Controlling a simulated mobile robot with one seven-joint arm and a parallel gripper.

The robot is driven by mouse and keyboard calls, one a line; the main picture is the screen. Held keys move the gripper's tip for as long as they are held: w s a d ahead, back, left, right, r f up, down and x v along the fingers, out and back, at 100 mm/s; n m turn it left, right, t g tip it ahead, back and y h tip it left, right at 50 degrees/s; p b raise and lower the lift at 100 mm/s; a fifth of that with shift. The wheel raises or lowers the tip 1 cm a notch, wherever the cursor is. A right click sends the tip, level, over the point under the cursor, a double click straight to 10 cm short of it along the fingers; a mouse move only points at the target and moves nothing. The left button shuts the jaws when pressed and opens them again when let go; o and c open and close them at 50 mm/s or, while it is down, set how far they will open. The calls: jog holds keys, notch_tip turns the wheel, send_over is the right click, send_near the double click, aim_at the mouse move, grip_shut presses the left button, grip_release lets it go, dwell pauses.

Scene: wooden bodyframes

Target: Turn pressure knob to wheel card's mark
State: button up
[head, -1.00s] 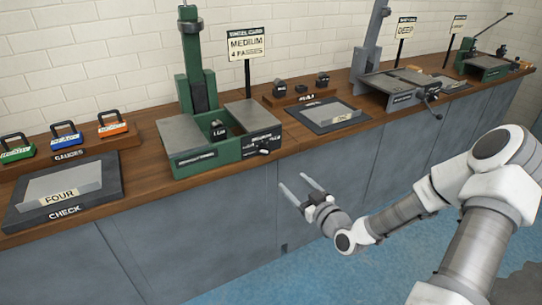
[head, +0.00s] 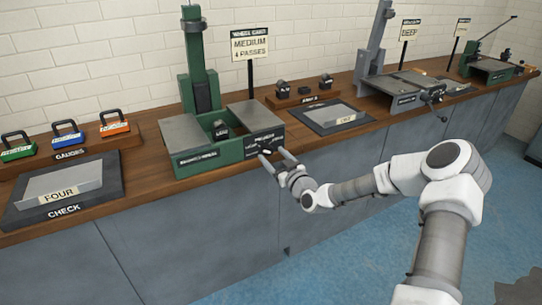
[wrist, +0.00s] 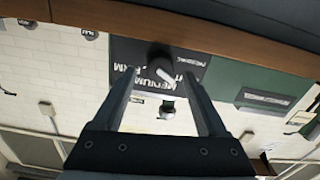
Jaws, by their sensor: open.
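The wheel card (head: 250,43) on a post behind the green machine (head: 205,140) reads "MEDIUM 4 PASSES". The machine's front has a dark panel (head: 258,142) with the pressure knob (head: 267,151) low on it. In the wrist view the knob (wrist: 162,70) is dark with a pale pointer line, and the upside-down panel lettering behind it includes "MEDIUM". My gripper (head: 273,160) is open in front of the panel. In the wrist view its fingers (wrist: 160,98) stand on either side of the knob, with gaps; I cannot tell whether the tips reach past it.
The wooden counter (head: 150,195) runs along the brick wall. Left are a check tray (head: 95,172) labelled "FOUR" and several coloured gauges (head: 67,137). Right are another tray (head: 312,117) and a grey machine (head: 400,85) with a "DEEP" card. The floor in front is clear.

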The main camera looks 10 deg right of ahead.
jog(key=shift+x, duration=1)
grip_shut()
